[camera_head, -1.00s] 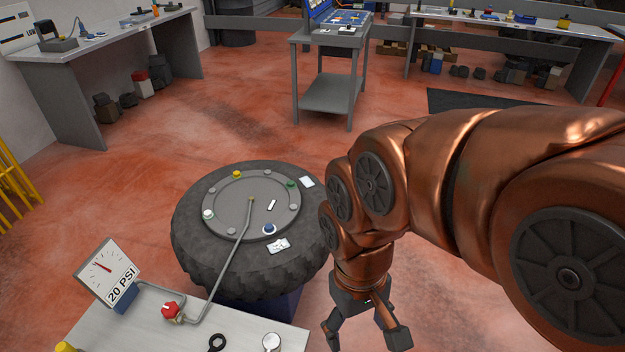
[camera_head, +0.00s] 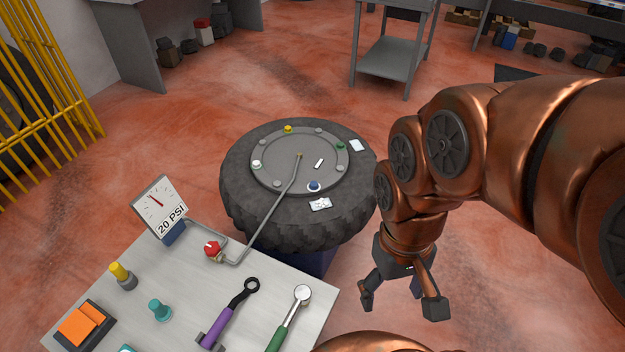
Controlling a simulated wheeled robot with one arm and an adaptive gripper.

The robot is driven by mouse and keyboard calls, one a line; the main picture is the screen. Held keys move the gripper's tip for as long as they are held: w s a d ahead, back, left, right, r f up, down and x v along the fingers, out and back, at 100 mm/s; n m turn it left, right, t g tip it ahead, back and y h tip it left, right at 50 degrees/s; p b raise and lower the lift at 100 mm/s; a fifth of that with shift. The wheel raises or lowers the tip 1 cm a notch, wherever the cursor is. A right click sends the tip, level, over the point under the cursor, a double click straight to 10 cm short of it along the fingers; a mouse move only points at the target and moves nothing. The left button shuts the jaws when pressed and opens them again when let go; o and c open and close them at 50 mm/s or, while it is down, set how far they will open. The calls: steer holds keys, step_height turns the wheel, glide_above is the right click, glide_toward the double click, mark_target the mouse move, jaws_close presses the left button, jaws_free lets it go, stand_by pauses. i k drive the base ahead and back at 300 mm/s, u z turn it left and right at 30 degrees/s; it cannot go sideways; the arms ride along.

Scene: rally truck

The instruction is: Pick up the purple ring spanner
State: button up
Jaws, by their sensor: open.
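The purple ring spanner (camera_head: 218,326) lies on the grey bench top (camera_head: 262,288) at the lower middle of the head view. Its dark ring end points up and to the right, and its purple handle rests at a small grey holder. My gripper (camera_head: 398,306) hangs open and empty to the right of the bench, well apart from the spanner.
On the bench stand a 20 PSI gauge (camera_head: 160,207), a red valve knob (camera_head: 212,248) with a pipe, a yellow knob (camera_head: 119,271), a teal knob (camera_head: 160,309) and an orange pad (camera_head: 82,325). A large tyre (camera_head: 245,205) stands behind.

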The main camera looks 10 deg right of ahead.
mark_target(224, 318)
steer(key=u, duration=1.35)
steer(key=k, duration=1.2)
steer(key=u, duration=0.7)
steer(key=i, duration=1.2)
steer(key=z, duration=0.25)
